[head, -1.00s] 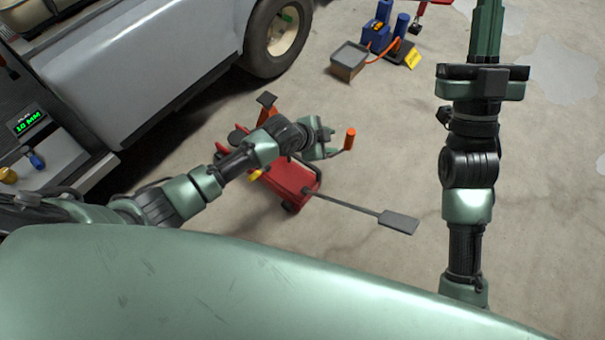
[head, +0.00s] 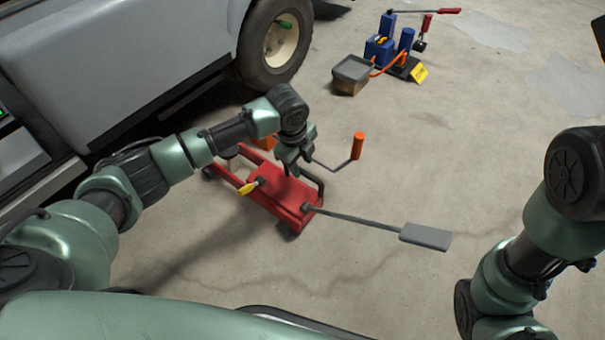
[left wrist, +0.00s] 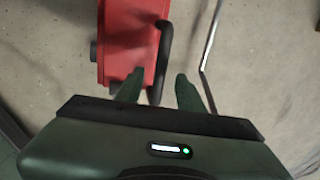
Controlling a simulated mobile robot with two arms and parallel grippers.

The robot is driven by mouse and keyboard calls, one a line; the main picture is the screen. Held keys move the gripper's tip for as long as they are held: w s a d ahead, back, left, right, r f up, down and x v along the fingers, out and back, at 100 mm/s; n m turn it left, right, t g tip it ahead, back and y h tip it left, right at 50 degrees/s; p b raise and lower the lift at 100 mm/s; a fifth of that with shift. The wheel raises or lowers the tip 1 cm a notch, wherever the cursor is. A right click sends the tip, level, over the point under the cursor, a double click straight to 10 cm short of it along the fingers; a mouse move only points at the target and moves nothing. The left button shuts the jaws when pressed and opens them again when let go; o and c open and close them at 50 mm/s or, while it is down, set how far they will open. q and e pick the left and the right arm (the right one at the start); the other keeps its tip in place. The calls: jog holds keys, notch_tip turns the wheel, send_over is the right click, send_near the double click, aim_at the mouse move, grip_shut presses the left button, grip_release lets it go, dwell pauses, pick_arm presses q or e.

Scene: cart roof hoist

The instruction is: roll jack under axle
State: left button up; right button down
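The red jack (head: 274,193) stands on the floor beside the grey cart (head: 120,60). It has a yellow knob (head: 248,187), a black loop handle (head: 318,186), a crank with an orange grip (head: 357,146) and a long rod ending in a grey pad (head: 426,236). The cart's axle is not visible. My left gripper (head: 291,166) points down over the handle end of the jack. In the left wrist view its fingers (left wrist: 158,88) are open, with the black handle (left wrist: 162,55) between and beyond them; contact is unclear. My right gripper is out of view.
The cart's wheel (head: 273,42) stands beyond the jack. The floor right of the jack is clear.

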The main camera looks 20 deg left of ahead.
aim_at(303, 172)
pick_arm(q)
jog(key=shift+w+d+f+b, duration=0.1)
jog(key=shift+w+f+b, duration=0.1)
jog(key=shift+f+b, duration=0.45)
jog(key=shift+w+d+f+b, duration=0.1)
jog(key=shift+w+f+b, duration=0.1)
jog(key=shift+f, duration=0.7)
grip_shut()
jog(key=shift+s, duration=0.1)
